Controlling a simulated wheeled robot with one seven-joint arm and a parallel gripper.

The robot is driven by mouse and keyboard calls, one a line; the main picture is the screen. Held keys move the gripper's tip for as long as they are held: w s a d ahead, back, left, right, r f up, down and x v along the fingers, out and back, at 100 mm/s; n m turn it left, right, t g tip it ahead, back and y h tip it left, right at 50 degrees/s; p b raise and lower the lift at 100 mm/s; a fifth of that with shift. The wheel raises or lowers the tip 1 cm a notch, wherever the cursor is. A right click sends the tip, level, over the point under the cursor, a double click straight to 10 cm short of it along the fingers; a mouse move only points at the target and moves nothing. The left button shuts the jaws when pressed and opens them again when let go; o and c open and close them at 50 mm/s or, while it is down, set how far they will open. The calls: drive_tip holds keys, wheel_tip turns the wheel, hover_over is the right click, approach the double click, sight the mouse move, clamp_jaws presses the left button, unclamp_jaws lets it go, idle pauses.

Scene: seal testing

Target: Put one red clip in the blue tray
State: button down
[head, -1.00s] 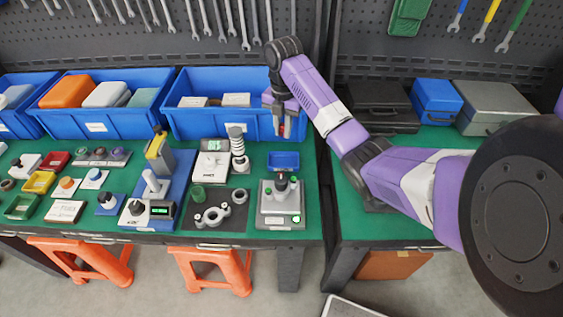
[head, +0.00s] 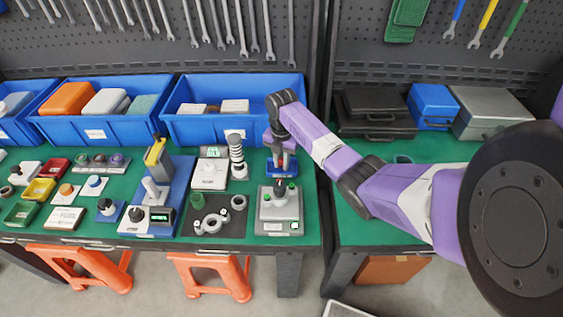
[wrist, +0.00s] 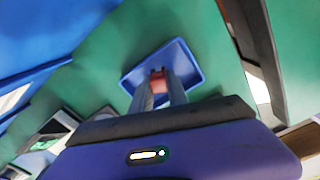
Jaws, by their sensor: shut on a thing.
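The small blue tray (head: 270,171) lies on the green bench top, in front of the large blue bin and behind the grey test device. My gripper (head: 281,165) points down over this tray and is shut on a red clip (head: 284,157). In the wrist view the tray (wrist: 192,48) surrounds the fingertips (wrist: 158,78), with the red clip (wrist: 158,73) between them. The fingers hide part of the clip. I cannot tell whether the clip touches the tray floor.
A grey test device (head: 279,212) stands just in front of the tray. A white unit with a coiled column (head: 237,158) is to its left. The large blue bin (head: 230,127) stands behind. The gap between the two benches is to the right.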

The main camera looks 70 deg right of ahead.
sight(281, 159)
drive_tip(key=shift+f, duration=0.2)
drive_tip(key=c, duration=1.3)
unclamp_jaws()
drive_tip(key=shift+r, duration=0.1)
wheel_tip(281, 159, up, 12)
drive_tip(key=b, duration=0.1)
drive_tip(key=shift+r+b, duration=0.15)
drive_tip(key=shift+b, duration=0.2)
